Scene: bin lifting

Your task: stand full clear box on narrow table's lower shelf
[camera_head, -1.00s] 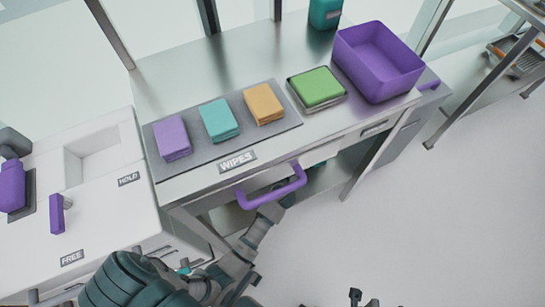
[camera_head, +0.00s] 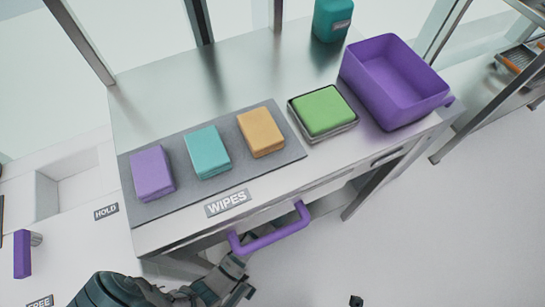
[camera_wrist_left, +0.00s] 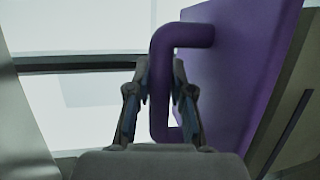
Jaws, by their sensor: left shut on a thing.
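No clear box can be made out in either view. A purple bar handle (camera_head: 272,231) shows at the front of the metal table (camera_head: 170,85), below its edge. My left arm reaches up to it from below, and the handle and table edge partly hide my left gripper. In the left wrist view the fingers of my left gripper (camera_wrist_left: 160,95) are shut around a purple handle (camera_wrist_left: 158,75), which joins a purple panel (camera_wrist_left: 228,75). A small dark tip (camera_head: 356,301), perhaps of my right gripper, shows at the bottom edge; its jaws cannot be seen.
On the table lie a purple, a teal and an orange block (camera_head: 261,132) on a grey mat (camera_head: 180,208), a green block (camera_head: 323,111) in a metal tray, a purple bin (camera_head: 400,85) and a teal container (camera_head: 332,18). A white counter (camera_head: 75,235) adjoins at left.

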